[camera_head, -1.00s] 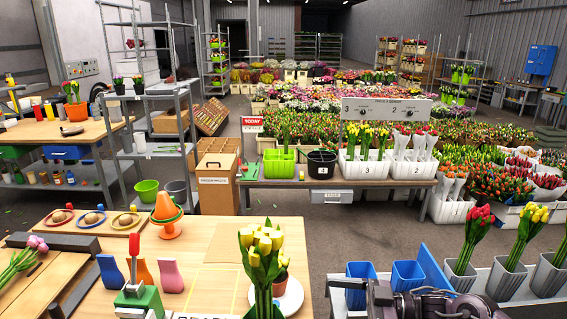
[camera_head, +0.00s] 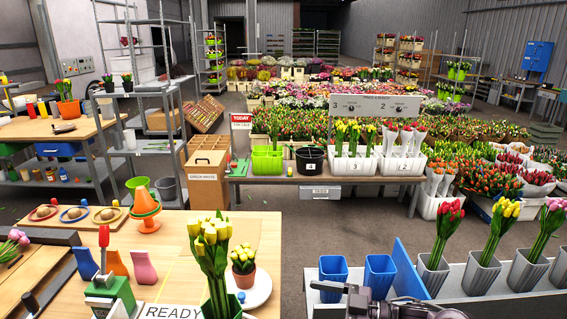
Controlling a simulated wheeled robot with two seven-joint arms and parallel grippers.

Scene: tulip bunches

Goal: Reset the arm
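A dark mechanical part of my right arm (camera_head: 390,307) shows low at the bottom edge, right of the middle, in front of the right-hand bench. My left arm and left gripper are not in the picture. A bunch of yellow tulips (camera_head: 211,246) stands upright at the front of the wooden table (camera_head: 262,228), its lower end cut off by the frame edge. Red (camera_head: 447,219), yellow (camera_head: 503,215) and pink tulips (camera_head: 553,218) stand in grey ribbed pots on the right-hand bench.
Two blue buckets (camera_head: 333,270) (camera_head: 380,272) and a blue divider (camera_head: 410,268) stand on the right-hand bench. A floor gap separates the two surfaces.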

